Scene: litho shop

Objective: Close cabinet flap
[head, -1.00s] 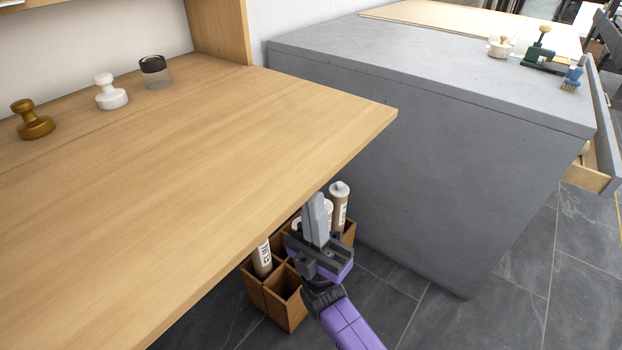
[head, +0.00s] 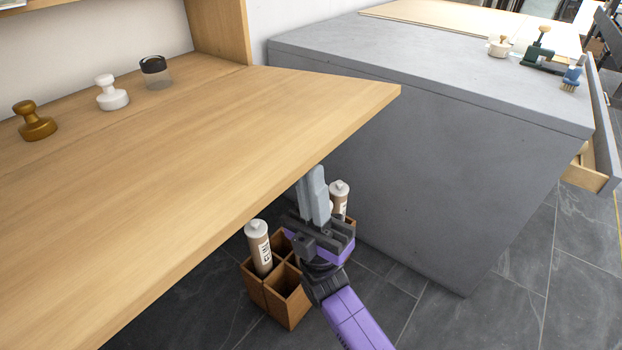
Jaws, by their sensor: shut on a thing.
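The cabinet flap (head: 215,150) is a wide light-wood panel, hinged along the back and lowered to a slightly raised slope. My gripper (head: 312,172) is at the flap's front edge, right of the middle, coming up from below. Its grey fingers point up and are shut on the flap's edge; the exact contact at the tips is partly hidden. The cabinet side wall (head: 218,30) stands upright at the flap's back right.
Below is a wooden divided box (head: 285,295) with cartridges (head: 259,247). A grey counter (head: 430,165) stands close on the right.

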